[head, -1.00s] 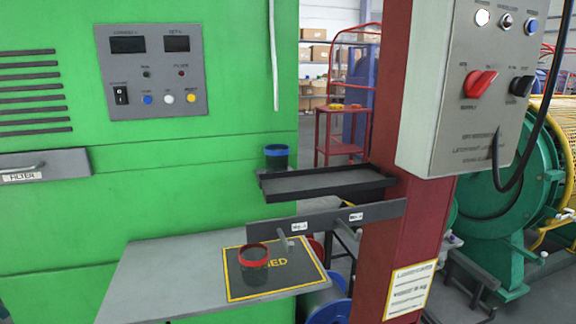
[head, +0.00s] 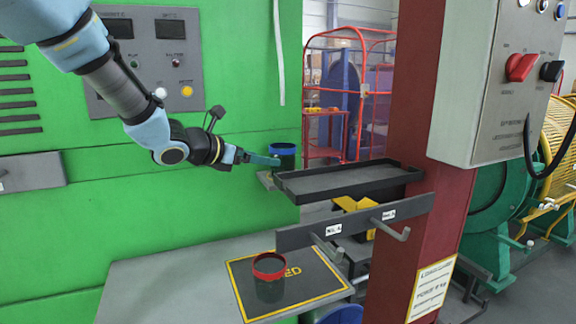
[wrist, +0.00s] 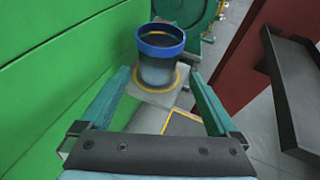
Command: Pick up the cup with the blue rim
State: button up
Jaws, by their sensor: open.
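The cup with the blue rim (head: 284,155) stands upright on a small grey ledge beside the green cabinet, behind the black tray. In the wrist view the cup (wrist: 160,56) is dark with a bright blue rim and stands ahead, between the lines of the two fingers. My gripper (head: 262,158) is at the cup's left in the head view. In the wrist view my gripper (wrist: 162,78) is open, with its green fingers spread to either side of the cup's lower part. I cannot tell whether a finger touches it. Nothing else is between the fingers.
A cup with a red rim (head: 268,278) stands on a yellow-bordered mat (head: 315,290) on the lower grey table. The black tray (head: 345,182) sits close to the right of the blue-rimmed cup. A hook rail (head: 355,222), red column (head: 412,120) and control box (head: 500,80) lie further right.

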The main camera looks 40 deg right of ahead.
aim_at(283, 163)
jog(key=x, duration=0.4)
jog(key=shift+d+p, duration=0.1)
jog(key=shift+p, duration=0.25)
jog(key=shift+f+p+x, duration=0.15)
jog(key=shift+p+x, duration=0.4)
jog(key=shift+x, duration=0.75)
jog(key=shift+f+p+x, duration=0.1)
jog(key=shift+p+x, duration=0.45)
jog(key=shift+x, duration=0.8)
jog(key=shift+w, duration=0.2)
jog(key=shift+c, duration=0.2)
jog(key=c, duration=1.4)
jog(key=shift+s+r+b, duration=0.1)
jog(key=shift+r+b, duration=0.05)
jog(key=shift+b, duration=0.15)
